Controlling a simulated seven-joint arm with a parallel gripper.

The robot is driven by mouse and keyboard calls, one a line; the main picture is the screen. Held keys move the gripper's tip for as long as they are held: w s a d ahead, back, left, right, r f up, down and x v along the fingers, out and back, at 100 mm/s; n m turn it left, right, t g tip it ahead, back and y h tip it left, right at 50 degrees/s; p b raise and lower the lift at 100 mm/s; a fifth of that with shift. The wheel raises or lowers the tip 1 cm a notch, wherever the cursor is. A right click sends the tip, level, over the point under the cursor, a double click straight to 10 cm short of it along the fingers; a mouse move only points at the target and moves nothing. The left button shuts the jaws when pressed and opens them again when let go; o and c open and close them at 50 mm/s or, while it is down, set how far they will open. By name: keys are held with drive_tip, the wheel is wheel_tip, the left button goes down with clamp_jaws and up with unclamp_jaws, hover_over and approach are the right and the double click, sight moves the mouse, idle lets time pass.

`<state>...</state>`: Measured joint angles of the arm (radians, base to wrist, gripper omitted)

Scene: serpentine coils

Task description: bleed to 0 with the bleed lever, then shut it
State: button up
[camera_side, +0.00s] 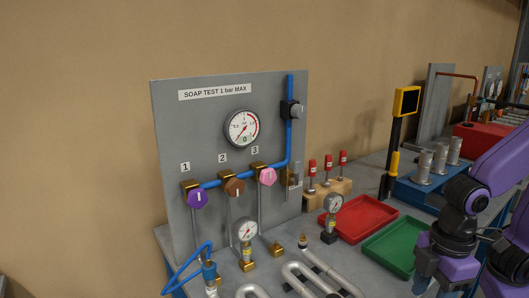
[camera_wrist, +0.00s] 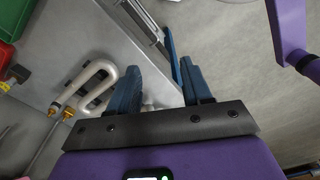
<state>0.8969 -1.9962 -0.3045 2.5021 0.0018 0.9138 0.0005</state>
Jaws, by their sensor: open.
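The grey panel (camera_side: 200,110) labelled SOAP TEST 1 bar MAX carries a round white gauge (camera_side: 241,128) whose needle is too small to read surely. A small grey lever (camera_side: 294,175) sits at the panel's right edge, beside the lower end of the blue pipe (camera_side: 289,125); I take it for the bleed lever, but its position is unclear. My gripper (camera_wrist: 160,88) is open and empty in the wrist view, its two dark blue fingers spread apart. It is well away from the panel, towards the right and front.
Purple, brown and pink knobs (camera_side: 197,198) numbered 1 to 3 line the panel. Serpentine coils (camera_side: 310,275) lie in front. A red tray (camera_side: 357,219) and a green tray (camera_side: 395,246) lie to the right. A yellow-framed post (camera_side: 397,140) stands behind them.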

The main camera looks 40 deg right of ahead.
drive_tip(key=w+a+f+m+t+y, duration=0.2)
drive_tip(key=w+a+m+y, duration=0.1)
drive_tip(key=w+a, duration=0.4)
drive_tip(key=m+t+h, duration=0.3)
drive_tip(key=m+t, duration=0.7)
drive_tip(key=t, duration=0.6)
approach(298, 166)
drive_tip(key=w, duration=1.2)
drive_tip(key=shift+w, duration=0.2)
clamp_jaws()
